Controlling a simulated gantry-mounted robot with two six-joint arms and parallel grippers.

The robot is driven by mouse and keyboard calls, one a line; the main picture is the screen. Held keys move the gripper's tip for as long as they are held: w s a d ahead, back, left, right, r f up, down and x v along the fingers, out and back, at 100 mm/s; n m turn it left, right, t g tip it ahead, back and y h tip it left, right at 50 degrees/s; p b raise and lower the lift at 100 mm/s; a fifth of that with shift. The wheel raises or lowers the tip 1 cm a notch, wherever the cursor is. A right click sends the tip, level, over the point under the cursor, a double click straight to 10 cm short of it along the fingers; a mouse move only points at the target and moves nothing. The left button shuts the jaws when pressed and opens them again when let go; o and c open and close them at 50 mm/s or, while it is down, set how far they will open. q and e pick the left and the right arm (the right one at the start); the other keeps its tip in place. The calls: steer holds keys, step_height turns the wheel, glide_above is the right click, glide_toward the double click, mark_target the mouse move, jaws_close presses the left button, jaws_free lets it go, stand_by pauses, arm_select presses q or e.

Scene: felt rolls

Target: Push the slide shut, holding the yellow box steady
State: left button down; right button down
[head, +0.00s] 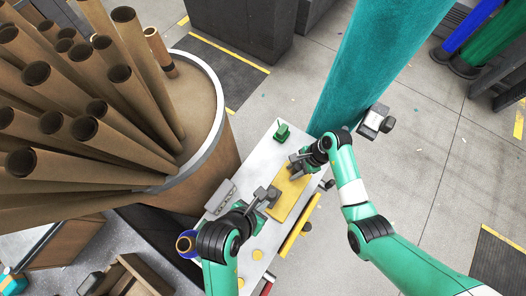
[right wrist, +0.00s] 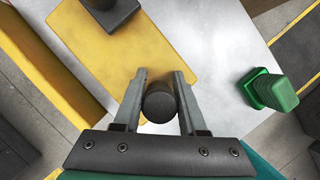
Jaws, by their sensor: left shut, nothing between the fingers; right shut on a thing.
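A flat yellow box (head: 287,205) lies on the pale bench, between my two grippers; its yellow top (right wrist: 140,50) also shows in the right wrist view. My right gripper (head: 302,161) is at the box's far end. In the right wrist view its fingers (right wrist: 158,103) are shut on a dark round knob (right wrist: 158,106) at the edge of the yellow top. My left gripper (head: 268,196) is shut and empty at the near left side of the box; I cannot tell whether it touches. I cannot make out the slide as a separate part or how far it stands open.
A green object (head: 282,132) stands on the bench (head: 262,155) beyond the box. A long yellow bar (head: 299,226) runs along the bench's right side. A large drum of brown rolls (head: 215,110) stands at left. A tall teal roll (head: 375,60) rises behind my right arm.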

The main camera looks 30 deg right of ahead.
stand_by(0.4)
steer(key=shift+c, duration=1.9)
jaws_free()
steer(key=o, duration=0.4)
steer(key=shift+r, duration=0.1)
steer(key=shift+r+p, duration=1.4)
steer(key=shift+p, duration=0.45)
